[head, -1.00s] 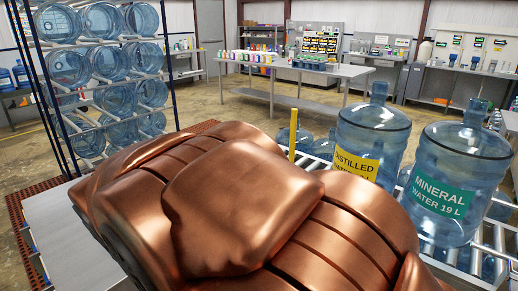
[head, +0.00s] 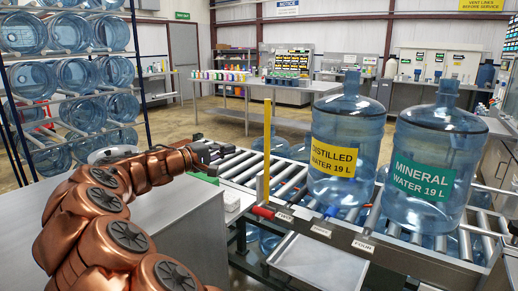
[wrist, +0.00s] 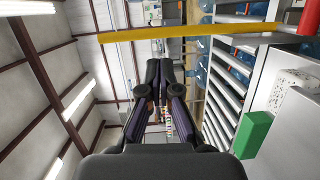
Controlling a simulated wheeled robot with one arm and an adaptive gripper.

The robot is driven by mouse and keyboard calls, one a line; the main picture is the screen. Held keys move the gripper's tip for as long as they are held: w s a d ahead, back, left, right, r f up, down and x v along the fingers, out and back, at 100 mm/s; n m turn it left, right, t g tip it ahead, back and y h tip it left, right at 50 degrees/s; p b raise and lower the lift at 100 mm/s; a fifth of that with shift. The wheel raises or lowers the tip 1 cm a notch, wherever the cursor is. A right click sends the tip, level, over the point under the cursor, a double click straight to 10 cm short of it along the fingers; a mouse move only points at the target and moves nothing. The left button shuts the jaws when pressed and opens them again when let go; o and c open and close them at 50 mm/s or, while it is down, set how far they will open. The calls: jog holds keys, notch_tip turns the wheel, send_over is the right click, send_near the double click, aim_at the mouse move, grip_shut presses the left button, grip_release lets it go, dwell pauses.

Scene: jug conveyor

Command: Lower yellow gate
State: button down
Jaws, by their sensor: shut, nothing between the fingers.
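In the turned wrist view the yellow gate (wrist: 190,32) crosses the top, apart from the fingertips. A red handle (head: 263,212) sits at its foot, and a red part (wrist: 309,18) shows at the bar's right end in the wrist view. My gripper (head: 222,151) is left of the gate, near its mid-height, and does not appear to touch it. In the wrist view my gripper (wrist: 165,68) has its dark fingers together and empty.
A distilled water jug (head: 346,150) and a mineral water jug (head: 436,165) stand on the conveyor (head: 400,229) right of the gate. A blue handle (head: 331,212) is beside the red one. A jug rack (head: 133,80) stands left. A grey cabinet top (head: 185,215) lies below my arm.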

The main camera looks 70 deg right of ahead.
jog(key=w+d, duration=0.1)
jog(key=d, duration=0.1)
jog(key=p, duration=0.2)
send_near(265, 137)
jog(key=shift+n+h, duration=0.3)
jog(key=shift+h, duration=0.1)
jog(key=x, duration=0.7)
jog(key=shift+s+d+f, duration=0.1)
jog(key=shift+f, duration=0.15)
jog(key=shift+d+r, duration=0.1)
